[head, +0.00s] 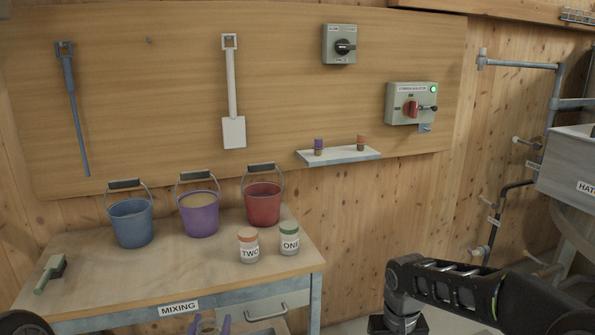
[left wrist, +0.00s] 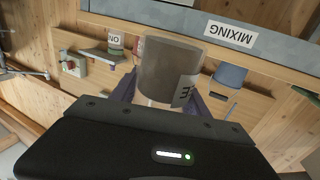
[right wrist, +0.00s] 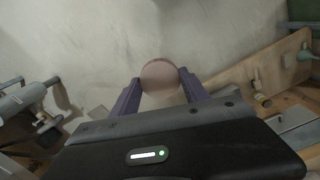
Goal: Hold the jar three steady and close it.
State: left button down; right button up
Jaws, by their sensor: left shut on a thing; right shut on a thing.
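Jar three is a grey-brown cylinder with a white label, partly readable as "EE", in the left wrist view (left wrist: 172,72). My left gripper (left wrist: 165,92) is shut on it, a purple finger on each side. In the head view only the purple fingertips of my left gripper (head: 211,325) show at the bottom edge; I cannot make out the jar there. My right gripper (right wrist: 160,88) is shut on a round pinkish-brown piece (right wrist: 159,75), which looks like a lid. The jar's mouth is not clearly visible. The right fingertips are outside the head view.
The mixing table (head: 90,280) carries jar two (head: 249,245), jar one (head: 289,239), a brush (head: 50,272), and blue (head: 130,224), purple (head: 199,215) and red (head: 263,205) buckets. A small shelf (head: 340,156) is on the wall. A hatch box stands at right (head: 565,165).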

dwell(0.3)
pick_arm(q)
jog(key=s+d+f+m+g+h, duration=0.2)
jog(key=s+d+f+m+h, duration=0.1)
jog(key=d, duration=0.4)
jog(key=s+d+f+m+g+h, duration=0.2)
jog(key=s+d+f+m+h, duration=0.1)
jog(key=s+d+m+h, duration=0.2)
jog(key=s+d+h, duration=0.2)
jog(key=d+h, duration=0.1)
jog(key=shift+s+d+f+h, duration=0.2)
jog(key=shift+s+f+h, duration=0.05)
jog(key=shift+f+h, duration=0.1)
pick_arm(e)
jog(key=s+a+r, duration=0.1)
jog(key=a+r, duration=0.1)
jog(key=a, duration=0.6)
jog(key=s+a+r, duration=0.2)
jog(key=a+r, duration=0.1)
jog(key=a, duration=0.6)
jog(key=s+a+r+n, duration=0.1)
jog(key=a+r, duration=0.2)
jog(key=a, duration=0.5)
jog(key=shift+s+a+r, duration=0.15)
jog(key=shift+s+a, duration=0.05)
jog(key=shift+a, duration=0.2)
